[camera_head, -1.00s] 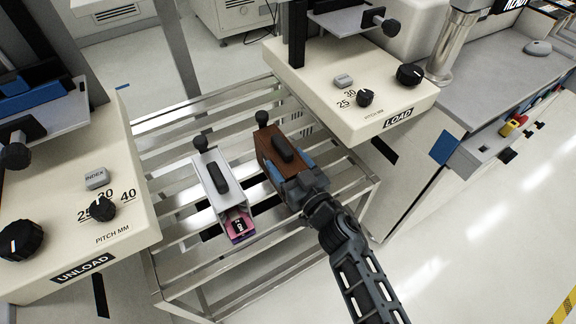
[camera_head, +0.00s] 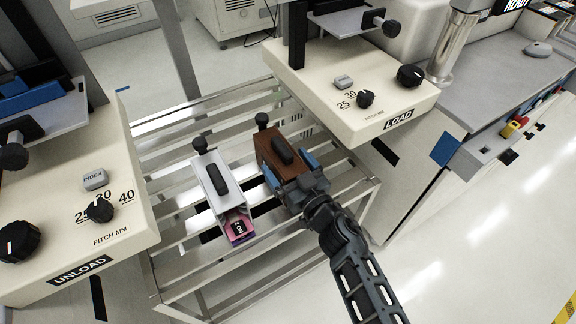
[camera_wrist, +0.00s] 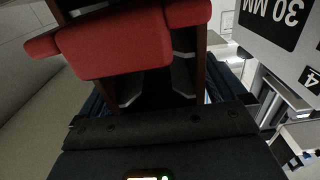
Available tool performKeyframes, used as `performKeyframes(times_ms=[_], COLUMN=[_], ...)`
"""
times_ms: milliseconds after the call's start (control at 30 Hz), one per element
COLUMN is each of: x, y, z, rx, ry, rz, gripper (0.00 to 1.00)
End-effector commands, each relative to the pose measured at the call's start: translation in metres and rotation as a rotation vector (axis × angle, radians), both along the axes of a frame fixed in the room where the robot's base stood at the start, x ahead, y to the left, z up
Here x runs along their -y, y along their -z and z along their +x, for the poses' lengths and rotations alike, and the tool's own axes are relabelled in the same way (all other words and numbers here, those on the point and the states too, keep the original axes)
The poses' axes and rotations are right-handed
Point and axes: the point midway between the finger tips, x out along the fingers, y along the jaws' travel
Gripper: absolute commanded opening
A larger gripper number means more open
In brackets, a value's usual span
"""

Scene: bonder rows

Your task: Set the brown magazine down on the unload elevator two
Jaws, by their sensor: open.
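The brown magazine (camera_head: 270,148), with a dark handle on top, stands on the slatted metal rack. My gripper (camera_head: 291,171) is at its near end, with a blue-padded finger on each side, open around it. In the wrist view the magazine's brown side wall (camera_wrist: 200,70) and a red part (camera_wrist: 120,45) at its end fill the space close before my gripper. The unload elevator (camera_head: 75,215), a cream unit labelled UNLOAD with knobs and an INDEX button, is at the left. Its grey shelf (camera_head: 62,118) has a blue part behind it. No number two is readable on it.
A white magazine (camera_head: 212,178) with a pink end stands just left of the brown one on the rack (camera_head: 180,228). The load elevator (camera_head: 350,85), labelled LOAD, is behind right. A grey bench (camera_head: 490,85) is at the right. The floor at lower right is clear.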

Motion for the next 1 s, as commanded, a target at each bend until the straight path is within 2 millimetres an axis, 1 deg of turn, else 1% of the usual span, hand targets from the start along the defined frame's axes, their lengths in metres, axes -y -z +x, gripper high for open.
performKeyframes(times_ms=[200,400,567,867,967,1000], x=[0.023,0.041,0.047,0.049,0.055,0.060], y=[-0.001,0.002,0.002,0.003,0.005,0.006], z=[-0.029,-0.053,-0.061,-0.064,-0.077,-0.086], rx=[-0.003,-0.001,-0.001,-0.001,-0.004,-0.006], ry=[0.004,0.001,0.001,0.003,0.021,0.034], rz=[-0.001,0.000,-0.001,0.000,0.004,0.008], gripper=[0.98,0.98,0.98,0.98,0.98,0.98])
